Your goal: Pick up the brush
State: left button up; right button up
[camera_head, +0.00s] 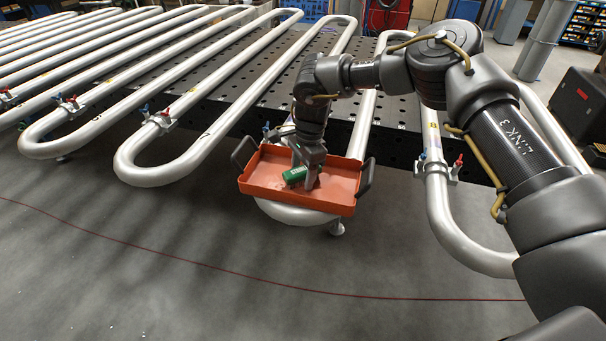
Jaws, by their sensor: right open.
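A green brush (296,175) lies in an orange tray (292,201) with dark side handles. My right gripper (307,183) points down into the tray, with its fingers at the brush's right end. It is open. Part of the brush is hidden behind the fingers, and I cannot tell whether they touch it. My left gripper is not in view.
The tray rests at the bend of a silver serpentine pipe (290,214). More pipe coils (160,172) with small red and blue valves lie to the left on a perforated black table (290,87).

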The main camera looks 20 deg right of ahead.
aim_at(302, 170)
jog(key=c, duration=1.2)
jog(key=shift+r+b, duration=0.35)
jog(key=shift+r, duration=0.15)
jog(key=r+b, duration=0.1)
jog(key=r, duration=0.2)
jog(key=shift+s, duration=0.2)
pick_arm(q)
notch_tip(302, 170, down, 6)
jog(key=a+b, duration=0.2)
jog(key=b, duration=0.2)
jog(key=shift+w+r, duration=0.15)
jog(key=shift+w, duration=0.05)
pick_arm(e)
jog(key=s+d+r, duration=0.1)
jog(key=s+r, duration=0.8)
jog(key=s, duration=0.4)
jog(key=shift+s+d+r, duration=0.25)
jog(key=shift+s+d, duration=0.05)
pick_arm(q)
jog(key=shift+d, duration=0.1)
